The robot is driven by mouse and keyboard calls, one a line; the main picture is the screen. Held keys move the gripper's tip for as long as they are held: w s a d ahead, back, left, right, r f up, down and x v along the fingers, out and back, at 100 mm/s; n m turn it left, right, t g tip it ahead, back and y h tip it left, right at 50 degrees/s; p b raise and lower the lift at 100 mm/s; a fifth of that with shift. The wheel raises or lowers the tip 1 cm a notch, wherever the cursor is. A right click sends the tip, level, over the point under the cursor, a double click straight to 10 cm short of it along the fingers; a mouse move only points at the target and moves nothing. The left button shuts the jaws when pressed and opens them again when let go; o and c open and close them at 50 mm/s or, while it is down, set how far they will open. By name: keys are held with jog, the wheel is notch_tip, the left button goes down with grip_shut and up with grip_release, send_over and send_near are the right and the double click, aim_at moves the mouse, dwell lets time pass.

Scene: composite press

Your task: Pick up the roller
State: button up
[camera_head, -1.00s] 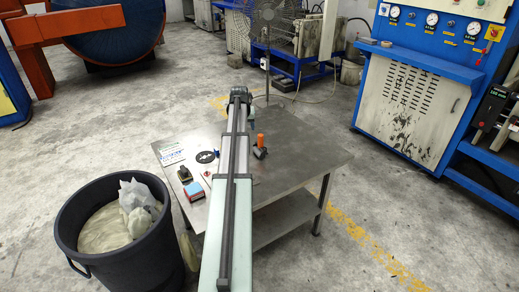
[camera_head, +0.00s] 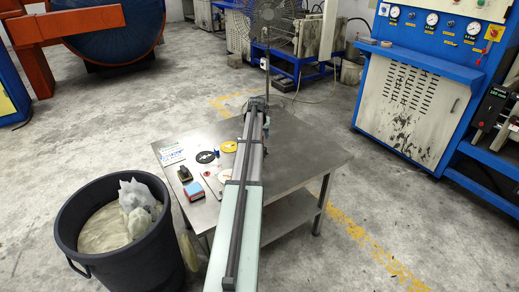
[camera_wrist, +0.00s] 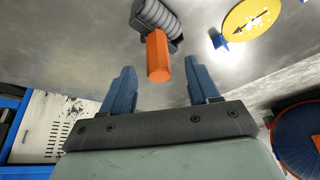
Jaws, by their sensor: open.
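The roller, with an orange handle (camera_wrist: 158,56) and a grey ribbed drum (camera_wrist: 158,20), lies on the metal table in the wrist view. Its handle points toward my gripper (camera_wrist: 160,68). The two blue fingers are open and apart, one on each side of the handle's line. The handle's near end appears between or just beyond the fingertips; I cannot tell the exact depth. Nothing is held. In the head view my arm reaches over the table (camera_head: 310,165) and hides most or all of the roller.
A small blue item (camera_wrist: 219,42) is near the roller. The table's right side is clear. A black bin (camera_head: 115,250) stands front left.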

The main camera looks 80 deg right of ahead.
jog(key=shift+x, duration=2.7)
jog(key=shift+s+d+r, duration=0.1)
jog(key=shift+s, duration=0.05)
jog(key=shift+c, duration=0.3)
grip_shut()
